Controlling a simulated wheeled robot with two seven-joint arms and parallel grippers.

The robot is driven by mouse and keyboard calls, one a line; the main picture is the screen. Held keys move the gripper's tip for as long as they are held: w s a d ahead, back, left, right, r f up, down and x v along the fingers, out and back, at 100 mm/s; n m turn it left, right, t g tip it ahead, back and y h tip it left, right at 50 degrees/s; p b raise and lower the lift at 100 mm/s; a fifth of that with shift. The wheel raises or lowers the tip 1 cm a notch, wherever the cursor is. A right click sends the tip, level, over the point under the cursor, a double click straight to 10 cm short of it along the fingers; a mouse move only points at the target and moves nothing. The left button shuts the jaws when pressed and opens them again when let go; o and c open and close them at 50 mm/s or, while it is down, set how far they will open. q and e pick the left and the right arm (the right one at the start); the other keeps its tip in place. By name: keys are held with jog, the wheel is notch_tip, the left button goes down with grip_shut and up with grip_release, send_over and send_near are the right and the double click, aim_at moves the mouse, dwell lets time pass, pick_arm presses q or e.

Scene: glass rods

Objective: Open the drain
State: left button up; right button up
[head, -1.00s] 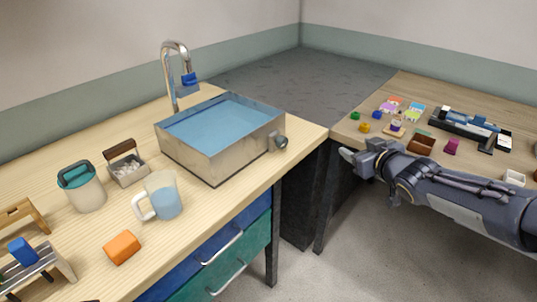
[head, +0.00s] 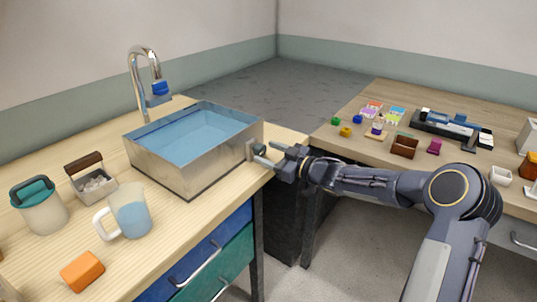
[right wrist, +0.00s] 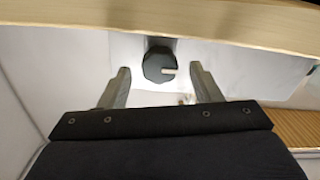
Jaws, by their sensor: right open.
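The metal sink basin (head: 170,167) holds blue water and stands on the wooden counter. A round drain knob (head: 251,147) sits on its right-hand side wall. My right gripper (head: 267,154) is at the knob in the head view. In the right wrist view the open fingers (right wrist: 160,76) stand on either side of the knob, with visible gaps; they do not grip it. My left gripper is not in view.
A faucet (head: 146,80) rises behind the basin. A mug (head: 130,212), a lidded jar (head: 42,210), a small basket (head: 92,182) and an orange block (head: 82,271) stand on the counter. A second table (head: 380,105) at right carries several small items.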

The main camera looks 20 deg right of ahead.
jog(key=shift+w+a, duration=0.15)
jog(key=shift+w, duration=0.05)
jog(key=c, duration=1)
